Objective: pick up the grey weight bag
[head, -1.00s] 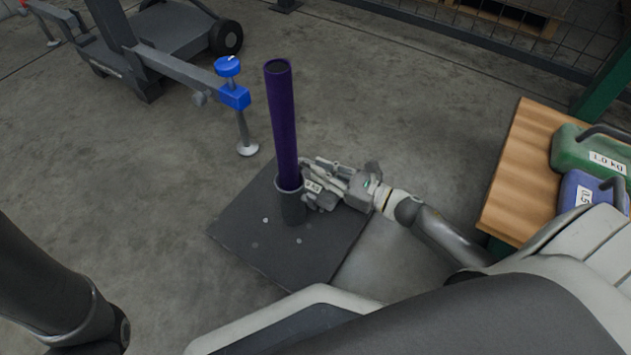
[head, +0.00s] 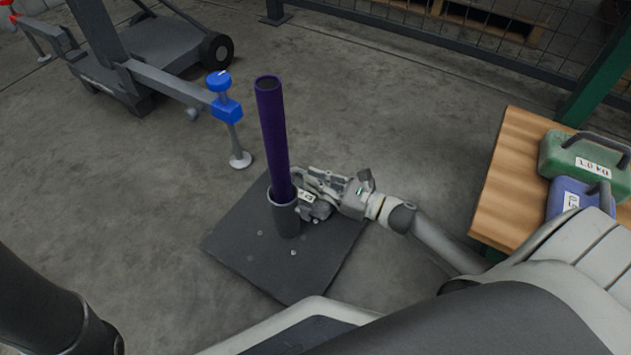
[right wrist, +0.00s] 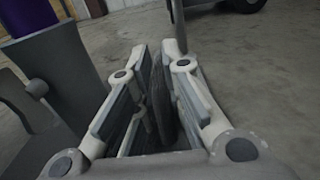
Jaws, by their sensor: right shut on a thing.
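The grey weight bag (head: 307,198), with a small white label, is low beside the sleeve of the purple pole, mostly hidden by my right gripper (head: 312,187). In the right wrist view my right gripper (right wrist: 153,75) is shut on a thin dark grey part between its fingers, which looks like the bag's handle (right wrist: 160,100). I cannot tell whether the bag touches the base plate. My left arm shows at the lower left of the head view; its gripper is out of view.
The purple pole (head: 271,135) stands in a grey sleeve (head: 285,218) on a dark square plate (head: 262,262), close to my right gripper. A wooden-topped table (head: 507,185) at right holds a green weight (head: 570,158) and a blue weight (head: 562,190). A blue-knobbed outrigger (head: 228,112) stands behind left.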

